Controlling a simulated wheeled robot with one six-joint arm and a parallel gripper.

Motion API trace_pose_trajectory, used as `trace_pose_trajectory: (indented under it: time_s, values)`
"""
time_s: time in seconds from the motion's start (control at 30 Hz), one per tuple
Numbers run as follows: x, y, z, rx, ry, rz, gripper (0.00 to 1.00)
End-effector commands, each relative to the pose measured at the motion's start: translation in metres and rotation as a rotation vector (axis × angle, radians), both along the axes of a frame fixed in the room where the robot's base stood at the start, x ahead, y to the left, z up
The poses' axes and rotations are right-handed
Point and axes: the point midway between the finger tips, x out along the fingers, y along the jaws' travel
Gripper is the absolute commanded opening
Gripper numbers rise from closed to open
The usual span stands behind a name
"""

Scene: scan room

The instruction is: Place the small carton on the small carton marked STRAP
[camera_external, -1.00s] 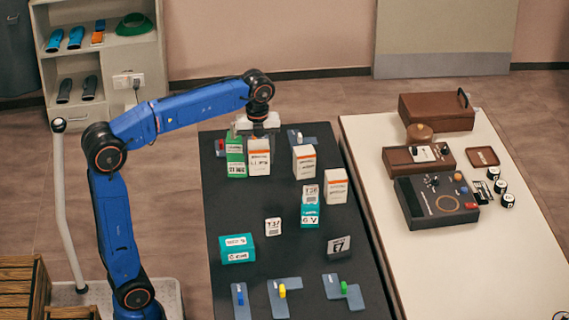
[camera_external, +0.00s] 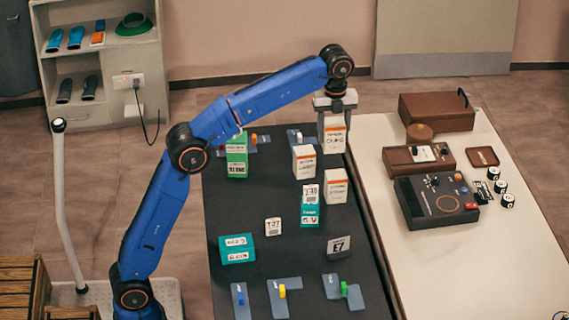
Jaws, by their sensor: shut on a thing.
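My gripper (camera_external: 335,110) is shut on a white carton (camera_external: 334,137) with an orange stripe and holds it upright at the far right of the dark table. I cannot tell how high it is above the top. Two similar white cartons with orange stripes stand nearer, one on the left (camera_external: 304,164) and one on the right (camera_external: 336,187). A small white carton (camera_external: 311,192) appears to sit on or just behind a teal carton (camera_external: 310,215). Other small ones are a white carton (camera_external: 273,227) and a grey-white carton (camera_external: 339,246). The word STRAP is not readable on any.
A green carton (camera_external: 237,158) stands at the back left of the dark table (camera_external: 240,200), a wider teal carton (camera_external: 237,249) at the front left. Several blue-grey plates with coloured knobs lie along the front and back. A white table (camera_external: 480,260) with brown and dark boxes stands right.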

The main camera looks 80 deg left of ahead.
Motion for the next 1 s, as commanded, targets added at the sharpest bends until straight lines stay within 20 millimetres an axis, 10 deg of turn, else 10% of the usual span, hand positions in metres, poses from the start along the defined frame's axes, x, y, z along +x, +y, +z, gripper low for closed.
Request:
trace_pose_trajectory:
  time_s: [0.27, 1.0]
  values:
    - [0.015, -0.007, -0.004, 0.000, 0.000, 0.002, 0.27]
    - [0.015, -0.007, -0.091, -0.001, -0.002, 0.002, 0.27]
